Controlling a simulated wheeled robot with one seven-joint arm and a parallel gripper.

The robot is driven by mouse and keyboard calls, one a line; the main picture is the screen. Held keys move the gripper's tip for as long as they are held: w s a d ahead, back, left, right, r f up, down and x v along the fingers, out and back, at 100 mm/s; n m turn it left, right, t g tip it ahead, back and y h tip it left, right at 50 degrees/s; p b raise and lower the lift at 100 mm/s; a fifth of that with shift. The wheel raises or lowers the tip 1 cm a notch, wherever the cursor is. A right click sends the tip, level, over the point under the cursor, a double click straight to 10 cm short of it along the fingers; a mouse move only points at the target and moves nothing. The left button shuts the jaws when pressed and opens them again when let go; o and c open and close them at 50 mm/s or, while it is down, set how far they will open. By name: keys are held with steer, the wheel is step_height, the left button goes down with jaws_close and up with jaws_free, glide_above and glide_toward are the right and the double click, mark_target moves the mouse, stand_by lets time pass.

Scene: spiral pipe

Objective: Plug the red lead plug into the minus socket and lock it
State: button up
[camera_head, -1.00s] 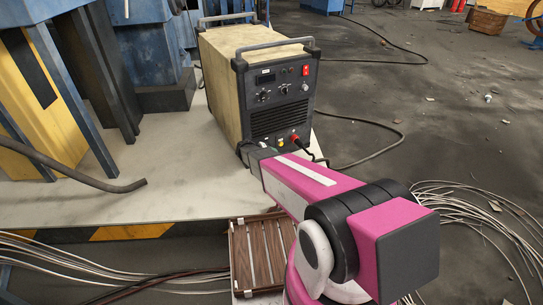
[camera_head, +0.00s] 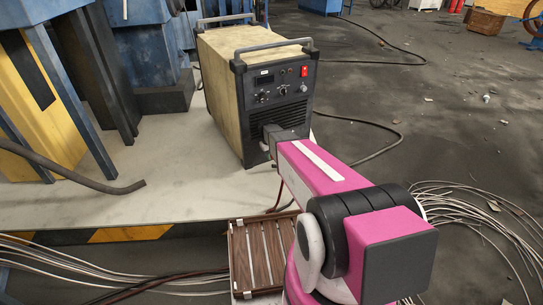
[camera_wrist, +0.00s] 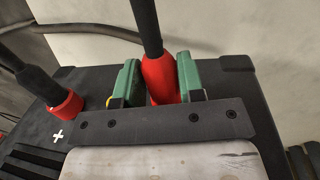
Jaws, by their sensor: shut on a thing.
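The welding machine (camera_head: 222,85) stands upright with its dark front panel facing me. In the wrist view, my gripper (camera_wrist: 160,82) is shut on a red plug (camera_wrist: 160,76), with one green finger on each side and a black sleeve running up from it. In the head view my gripper (camera_head: 272,134) is at the lower front of the machine, where my arm hides the sockets. A second red plug (camera_wrist: 68,104) with a black sleeve sits in the panel beside the white plus mark (camera_wrist: 57,134). The held plug's tip and the minus socket are hidden.
The machine stands on a pale platform (camera_head: 150,195) with a yellow-black edge. A slatted wooden piece (camera_head: 250,262) lies below it. Cables (camera_head: 375,148) run on the floor to the right, and loose wires (camera_head: 470,205) lie nearby.

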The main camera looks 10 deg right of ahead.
steer(key=o, duration=1.1)
steer(key=shift+c, duration=0.2)
steer(key=shift+r, duration=0.15)
steer(key=shift+r, duration=0.6)
steer(key=r, duration=0.6)
steer(key=shift+s+a, duration=0.25)
steer(key=shift+a, duration=0.05)
steer(key=s+r+m, duration=0.1)
steer(key=s+r, duration=0.3)
steer(key=s, duration=0.8)
steer(key=s+r+m+y, duration=0.1)
steer(key=s+r, duration=0.4)
steer(key=s, duration=0.7)
steer(key=shift+s+d+r+m+y, duration=0.25)
steer(key=shift+d+m, duration=0.2)
steer(key=shift+m, duration=0.25)
